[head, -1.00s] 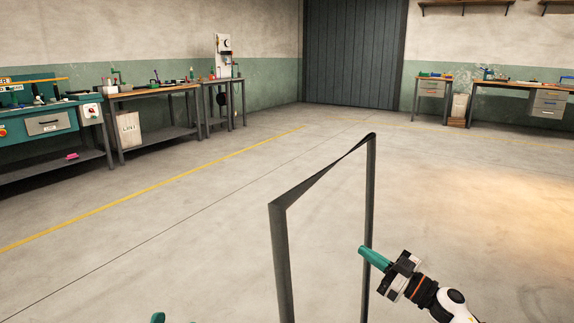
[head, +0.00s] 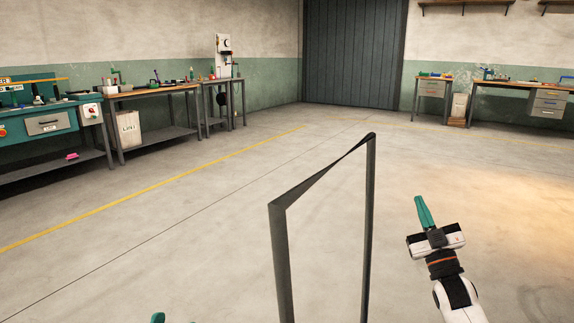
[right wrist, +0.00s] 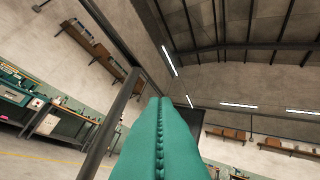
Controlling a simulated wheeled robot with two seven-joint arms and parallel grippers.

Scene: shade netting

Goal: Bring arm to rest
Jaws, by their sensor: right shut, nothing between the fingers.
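My right gripper (head: 421,203) has green fingers and points up and slightly left in the head view. It is shut and empty, to the right of a dark upright frame (head: 280,262) and apart from it. In the right wrist view the closed green fingers (right wrist: 160,110) meet along one seam. Of my left gripper only a small green tip (head: 158,318) shows at the bottom edge of the head view, so its state is hidden.
The dark frame also crosses the left of the right wrist view (right wrist: 110,122). Workbenches stand along the left wall (head: 155,93) and at the back right (head: 520,86). A grey shutter door (head: 354,50) is at the back. The floor between is clear.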

